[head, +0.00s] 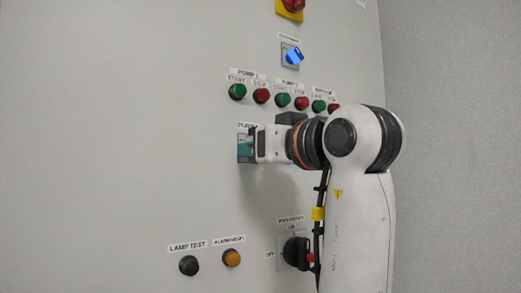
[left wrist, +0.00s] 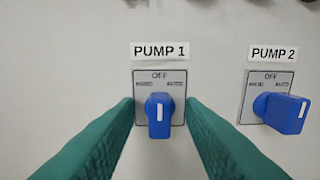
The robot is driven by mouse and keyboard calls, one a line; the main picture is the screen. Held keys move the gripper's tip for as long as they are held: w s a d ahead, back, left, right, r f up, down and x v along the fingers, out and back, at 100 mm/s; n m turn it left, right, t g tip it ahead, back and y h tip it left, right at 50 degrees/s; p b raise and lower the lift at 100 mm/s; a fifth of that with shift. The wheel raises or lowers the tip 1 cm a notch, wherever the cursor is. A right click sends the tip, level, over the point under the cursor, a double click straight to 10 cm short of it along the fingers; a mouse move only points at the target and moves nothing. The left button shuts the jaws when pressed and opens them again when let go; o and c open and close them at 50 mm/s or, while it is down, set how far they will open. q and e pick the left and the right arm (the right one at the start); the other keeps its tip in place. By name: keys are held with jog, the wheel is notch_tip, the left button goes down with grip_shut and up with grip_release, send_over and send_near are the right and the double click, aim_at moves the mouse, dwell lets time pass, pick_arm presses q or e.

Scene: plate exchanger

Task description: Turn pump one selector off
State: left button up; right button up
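The pump 1 selector (left wrist: 159,114) is a blue knob on a grey plate under the PUMP 1 label, with OFF at the top, HAND at the left and AUTO at the right. Its handle looks upright, with its white mark vertical, in line with OFF. My left gripper (left wrist: 160,104) has its two green fingers open, one on each side of the knob, with a gap visible on both sides. In the head view this gripper (head: 246,147) is at the panel and hides the selector. My right gripper is not in view.
The pump 2 selector (left wrist: 284,110) is close at the right. Green and red push buttons (head: 261,96) and another blue selector (head: 291,55) are above my gripper. Below are a black button (head: 189,265), an orange one (head: 232,258) and a black rotary switch (head: 296,251).

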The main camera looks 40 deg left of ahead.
pick_arm(q)
jog(key=v, duration=1.2)
